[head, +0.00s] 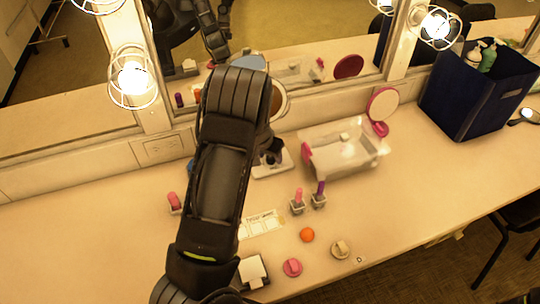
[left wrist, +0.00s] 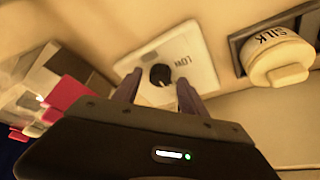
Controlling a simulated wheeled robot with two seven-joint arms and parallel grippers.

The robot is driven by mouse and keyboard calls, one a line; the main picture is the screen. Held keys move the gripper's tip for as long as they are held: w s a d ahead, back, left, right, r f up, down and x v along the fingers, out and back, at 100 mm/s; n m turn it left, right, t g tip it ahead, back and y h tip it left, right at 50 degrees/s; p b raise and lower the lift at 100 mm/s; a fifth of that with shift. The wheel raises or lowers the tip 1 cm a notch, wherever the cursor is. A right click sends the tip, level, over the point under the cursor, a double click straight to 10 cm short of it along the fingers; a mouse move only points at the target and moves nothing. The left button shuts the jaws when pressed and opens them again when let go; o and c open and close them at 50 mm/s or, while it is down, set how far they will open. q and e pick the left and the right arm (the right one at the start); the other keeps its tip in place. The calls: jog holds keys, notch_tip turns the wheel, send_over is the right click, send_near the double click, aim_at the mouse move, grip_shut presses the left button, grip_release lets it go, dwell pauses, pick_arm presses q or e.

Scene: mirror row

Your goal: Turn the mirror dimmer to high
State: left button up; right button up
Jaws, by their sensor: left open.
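The mirror dimmer is a white plate (left wrist: 198,62) with a round black knob (left wrist: 160,75) and the word LOW printed on it, in the left wrist view. In the head view the plate (head: 286,163) shows partly past my left arm. My left gripper (left wrist: 158,78) is open, with one finger on each side of the knob. I cannot tell whether the fingers touch it. In the head view this gripper (head: 270,157) is mostly hidden by my arm. My right gripper is not in view.
A clear tray (head: 345,158) stands right of the dimmer, and a navy bin (head: 462,104) farther right. A cream jar marked SILK (left wrist: 278,60) is beside the plate. Lit mirrors line the back.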

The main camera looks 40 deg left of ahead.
pick_arm(q)
jog(key=shift+w+f, duration=0.1)
jog(key=shift+f, duration=0.05)
jog(key=shift+c, duration=0.2)
grip_shut()
dwell(0.3)
